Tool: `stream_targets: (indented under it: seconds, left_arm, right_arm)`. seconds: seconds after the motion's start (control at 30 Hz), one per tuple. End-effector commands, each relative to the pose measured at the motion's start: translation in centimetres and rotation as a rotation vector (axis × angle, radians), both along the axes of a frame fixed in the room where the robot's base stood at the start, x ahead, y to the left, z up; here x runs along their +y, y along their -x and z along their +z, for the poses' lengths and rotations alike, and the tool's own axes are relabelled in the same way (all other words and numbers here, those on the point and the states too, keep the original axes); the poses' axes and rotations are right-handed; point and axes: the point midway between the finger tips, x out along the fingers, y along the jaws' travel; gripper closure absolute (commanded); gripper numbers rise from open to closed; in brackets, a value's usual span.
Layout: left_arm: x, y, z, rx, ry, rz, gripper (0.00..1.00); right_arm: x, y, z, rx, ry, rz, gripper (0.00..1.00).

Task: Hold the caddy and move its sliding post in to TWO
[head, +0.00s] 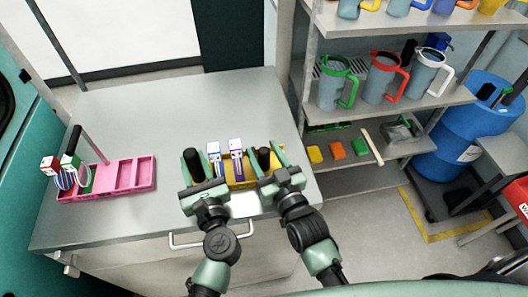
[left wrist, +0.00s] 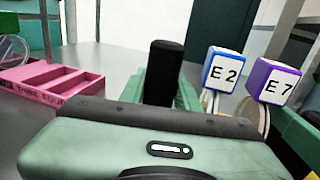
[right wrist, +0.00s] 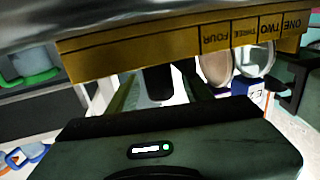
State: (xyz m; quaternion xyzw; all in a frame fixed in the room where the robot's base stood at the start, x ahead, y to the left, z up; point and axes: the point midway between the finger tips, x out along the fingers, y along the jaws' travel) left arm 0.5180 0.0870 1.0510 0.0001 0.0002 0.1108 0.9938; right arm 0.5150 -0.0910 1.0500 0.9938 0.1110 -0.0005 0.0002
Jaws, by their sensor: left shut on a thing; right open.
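The yellow caddy (head: 237,184) lies on the grey table, partly hidden by my grippers. It holds a blue module E 2 (left wrist: 224,70) and a purple module E 7 (left wrist: 276,82), side by side. My left gripper (head: 195,170) is shut on the black handle (left wrist: 163,70) at the caddy's left end. My right gripper (head: 267,160) is open, its fingers either side of the black sliding post (right wrist: 158,84). In the right wrist view the caddy's labels (right wrist: 250,33) ONE to FOUR appear upside down. The post stands beyond FOUR, away from ONE.
A pink caddy (head: 122,186) with a black handle and red and green modules (head: 70,163) stands at the table's left. Shelves (head: 345,110) with jugs stand at right, with a blue barrel (head: 465,125) beyond. The table behind the yellow caddy is clear.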

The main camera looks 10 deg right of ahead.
Motion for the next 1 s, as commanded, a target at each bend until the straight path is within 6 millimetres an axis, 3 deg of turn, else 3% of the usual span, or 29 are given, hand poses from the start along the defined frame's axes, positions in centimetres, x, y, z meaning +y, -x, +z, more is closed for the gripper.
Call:
stream_targets:
  seconds: [0.1,0.3,1.0]
  left_arm:
    - [0.01,-0.01,0.06,-0.001,0.000,0.000,1.00]
    - [0.00,-0.01,0.05,-0.001,0.000,0.000,1.00]
    - [0.00,-0.01,0.04,-0.001,0.000,0.000,1.00]
  right_arm:
    - [0.00,0.02,0.01,0.000,0.000,0.000,0.50]
    - [-0.01,0.03,0.01,0.000,0.000,0.000,1.00]
    - [0.01,0.05,0.03,-0.001,0.000,0.000,1.00]
